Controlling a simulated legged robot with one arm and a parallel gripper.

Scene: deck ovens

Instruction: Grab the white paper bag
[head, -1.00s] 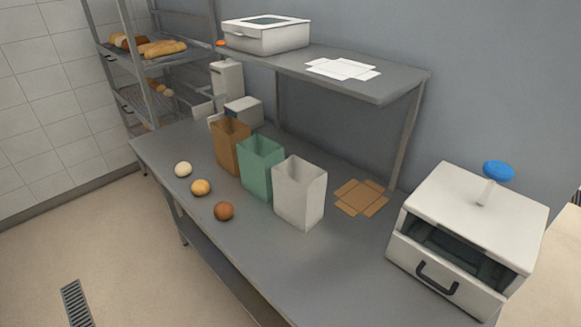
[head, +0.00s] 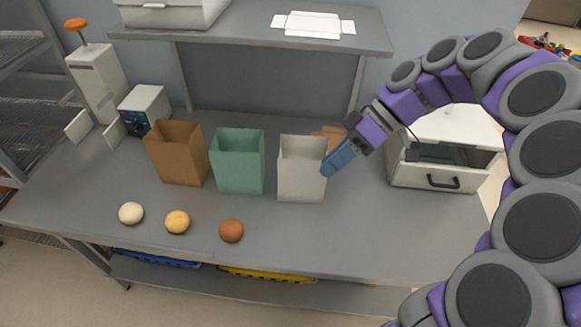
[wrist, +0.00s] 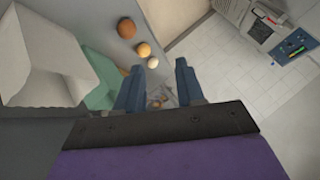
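The white paper bag (head: 301,172) stands upright and open-topped on the grey table, the rightmost of three bags in the head view. My gripper (head: 333,164) is at the bag's upper right side, its blue fingers overlapping the bag's right edge in the head view. I cannot tell whether they touch it. In the wrist view the white bag (wrist: 38,62) is large at the left, outside the fingers. My gripper (wrist: 158,85) shows there with its two fingers apart and nothing held between them.
A green bag (head: 238,162) and a brown bag (head: 177,155) stand left of the white one. Several round rolls (head: 177,222) lie in front. A flat brown carton (head: 329,137) is behind my gripper. A white drawer box (head: 437,175) stands right, and a shelf (head: 240,33) overhangs behind.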

